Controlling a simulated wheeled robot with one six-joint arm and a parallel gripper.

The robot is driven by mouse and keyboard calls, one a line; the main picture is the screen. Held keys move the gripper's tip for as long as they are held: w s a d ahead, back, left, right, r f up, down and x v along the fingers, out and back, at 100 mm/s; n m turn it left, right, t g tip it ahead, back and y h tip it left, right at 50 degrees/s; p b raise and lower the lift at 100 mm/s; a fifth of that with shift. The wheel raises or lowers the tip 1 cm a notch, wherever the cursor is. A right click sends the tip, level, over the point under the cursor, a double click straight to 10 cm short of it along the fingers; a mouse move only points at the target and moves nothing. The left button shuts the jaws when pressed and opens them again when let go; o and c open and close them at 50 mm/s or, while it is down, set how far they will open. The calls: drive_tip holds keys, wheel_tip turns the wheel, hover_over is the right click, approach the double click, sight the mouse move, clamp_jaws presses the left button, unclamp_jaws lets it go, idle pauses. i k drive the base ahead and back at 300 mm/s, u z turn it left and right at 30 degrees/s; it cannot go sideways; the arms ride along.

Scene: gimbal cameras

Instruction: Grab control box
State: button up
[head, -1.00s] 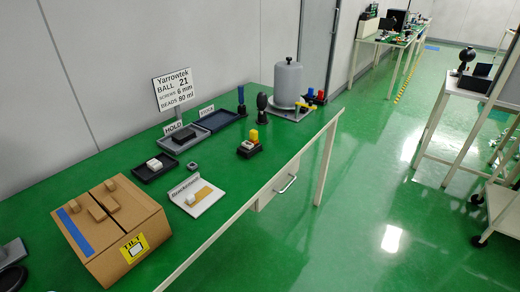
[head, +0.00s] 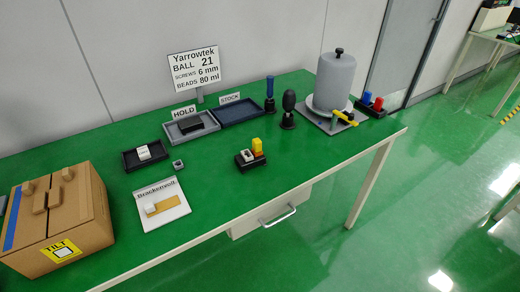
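A small black box with a yellow upright part and a whitish part on top (head: 248,161) stands on the green bench (head: 300,165), near the middle; it looks like a control box. Another small dark box with a red and a blue knob (head: 371,106) stands at the bench's far right, behind the grey bell-shaped vessel. Neither bears a label that I can read, so I cannot tell for certain which is the control box. My gripper is not in view.
A cardboard carton (head: 85,215) marked TILT stands at the left. HOLD tray (head: 192,128), STOCK tray (head: 238,112), black tray (head: 130,160), Brackenvoll card (head: 180,212), grey vessel (head: 334,80) and a sign (head: 195,72) share the bench. The bench front around the drawer handle (head: 278,217) is clear.

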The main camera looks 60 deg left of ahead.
sight(248, 160)
drive_tip(key=u, duration=0.45)
drive_tip(key=i, duration=0.8)
drive_tip(key=u, duration=1.3)
drive_tip(key=i, duration=0.5)
drive_tip(key=u, duration=0.45)
